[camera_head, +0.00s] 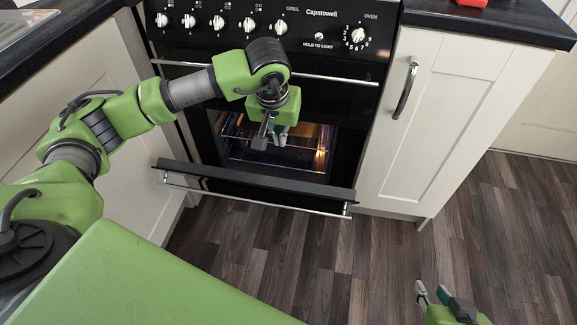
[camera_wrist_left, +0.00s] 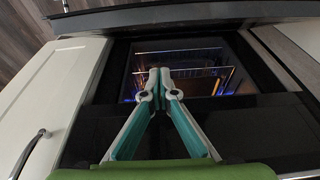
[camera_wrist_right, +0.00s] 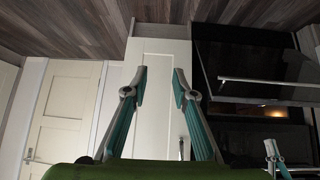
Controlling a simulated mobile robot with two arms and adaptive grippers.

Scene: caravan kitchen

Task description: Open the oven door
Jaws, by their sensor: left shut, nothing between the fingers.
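The black oven (camera_head: 310,75) stands between white cabinets. Its lower door (camera_head: 255,188) is tilted down and outward, well open, with a silver handle bar (camera_head: 250,201) along its outer edge. The lit cavity (camera_head: 300,158) with wire racks shows behind it. My left gripper (camera_head: 272,143) is shut and empty, above the open door and in front of the cavity; its closed fingertips show in the left wrist view (camera_wrist_left: 160,76). My right gripper (camera_head: 436,293) is open and empty over the floor, far from the oven. The right wrist view also shows the oven door (camera_wrist_right: 255,62).
The upper silver bar (camera_head: 335,79) runs below the knobs (camera_head: 220,23). A white cabinet with a dark handle (camera_head: 406,88) is right of the oven. Dark worktops (camera_head: 490,18) flank the oven. The wooden floor (camera_head: 370,265) in front is clear.

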